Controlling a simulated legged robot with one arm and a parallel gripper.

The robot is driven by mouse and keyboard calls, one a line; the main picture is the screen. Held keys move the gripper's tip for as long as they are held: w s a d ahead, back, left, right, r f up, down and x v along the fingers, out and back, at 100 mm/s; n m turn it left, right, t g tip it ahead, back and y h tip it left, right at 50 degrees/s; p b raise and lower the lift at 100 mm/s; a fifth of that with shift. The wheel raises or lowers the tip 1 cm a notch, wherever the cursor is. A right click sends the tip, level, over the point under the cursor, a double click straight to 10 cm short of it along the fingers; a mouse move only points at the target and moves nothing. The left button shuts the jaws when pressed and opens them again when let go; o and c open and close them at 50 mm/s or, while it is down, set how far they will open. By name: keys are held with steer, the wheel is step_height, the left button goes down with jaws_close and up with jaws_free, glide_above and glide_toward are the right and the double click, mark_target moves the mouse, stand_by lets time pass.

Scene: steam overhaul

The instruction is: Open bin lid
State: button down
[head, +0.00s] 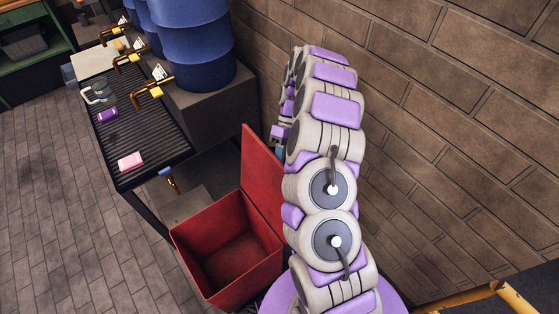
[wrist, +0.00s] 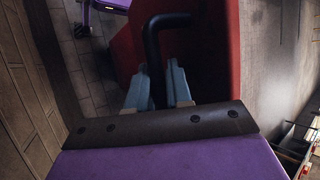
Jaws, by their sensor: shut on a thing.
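The red bin (head: 205,262) stands on the floor with its inside showing dark red and empty. Its red lid (head: 261,185) stands raised, roughly upright, along the bin's wall-side edge. In the wrist view the lid (wrist: 205,45) shows red behind a black bent handle (wrist: 152,45). My gripper (wrist: 158,88) has its two blue-grey fingers shut on this handle. In the head view my gripper (head: 279,152) is a small blue-grey patch by the lid's top, mostly hidden by my arm.
A brick wall (head: 440,110) rises close behind my arm. Blue barrels (head: 200,45) stand on a grey block. The paved floor (head: 60,210) at left is clear.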

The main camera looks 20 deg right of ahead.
steer(key=shift+w+d+r, duration=0.2)
steer(key=shift+w+d, duration=0.05)
steer(key=shift+w, duration=0.2)
steer(key=c, duration=1.1)
jaws_free()
steer(key=shift+r, duration=0.55)
step_height(320, 180, up, 2)
steer(key=shift+r+p, duration=0.25)
steer(key=shift+p, duration=0.3)
steer(key=s+a, duration=0.1)
steer(key=s, duration=0.4)
steer(key=s+a+r+p, duration=0.1)
steer(key=s, duration=0.9)
steer(key=shift+s+a+r+p, duration=0.15)
steer(key=shift+s+a+p, duration=0.2)
steer(key=shift+s+a, duration=0.05)
steer(key=shift+s, duration=0.1)
